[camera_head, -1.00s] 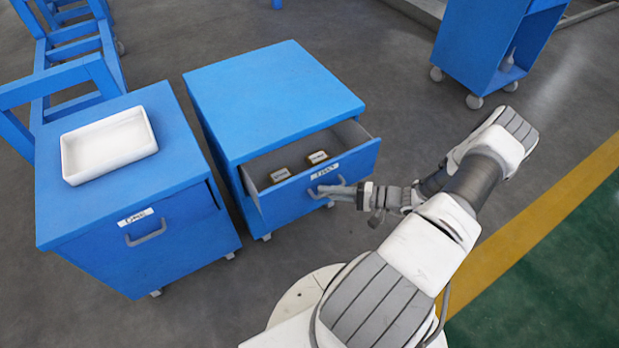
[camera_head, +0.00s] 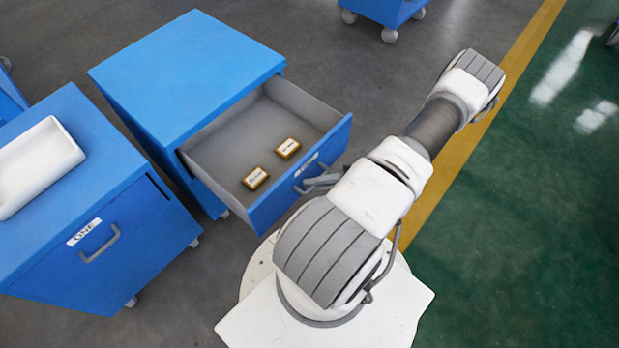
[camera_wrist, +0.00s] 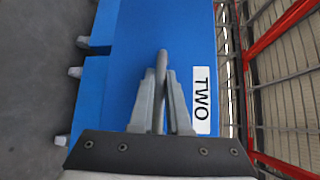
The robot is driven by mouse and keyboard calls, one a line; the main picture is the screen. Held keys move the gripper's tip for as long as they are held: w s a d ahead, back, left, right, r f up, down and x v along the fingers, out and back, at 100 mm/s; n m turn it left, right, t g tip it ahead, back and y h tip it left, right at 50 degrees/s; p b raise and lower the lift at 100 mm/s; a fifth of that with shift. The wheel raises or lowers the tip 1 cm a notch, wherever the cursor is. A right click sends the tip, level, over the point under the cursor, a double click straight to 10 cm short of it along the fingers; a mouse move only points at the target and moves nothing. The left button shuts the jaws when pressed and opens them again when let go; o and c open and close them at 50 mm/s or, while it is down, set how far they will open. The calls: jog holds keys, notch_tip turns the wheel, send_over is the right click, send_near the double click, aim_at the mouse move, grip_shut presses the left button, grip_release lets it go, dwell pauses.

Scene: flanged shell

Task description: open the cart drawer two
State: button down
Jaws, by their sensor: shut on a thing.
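The blue cart in the middle of the head view has its drawer two (camera_head: 306,185) pulled well out, with grey inner walls showing. In the wrist view the drawer front (camera_wrist: 120,100) carries a white TWO label (camera_wrist: 201,100). My gripper (camera_wrist: 161,90) is shut on the grey handle (camera_wrist: 161,62), which runs between its fingers. In the head view my arm partly hides the gripper and the handle (camera_head: 318,182).
The cart labelled ONE (camera_head: 95,255) stands to the left, its drawer shut, with a white tray (camera_head: 40,165) on top. Another blue cart (camera_head: 385,8) stands at the back. Open floor lies to the right past a yellow line (camera_head: 500,90).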

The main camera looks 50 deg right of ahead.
jog(key=shift+d, duration=0.1)
jog(key=c, duration=0.9)
grip_release()
jog(key=p+v, duration=0.1)
jog(key=v, duration=1.6)
jog(key=shift+s, duration=0.2)
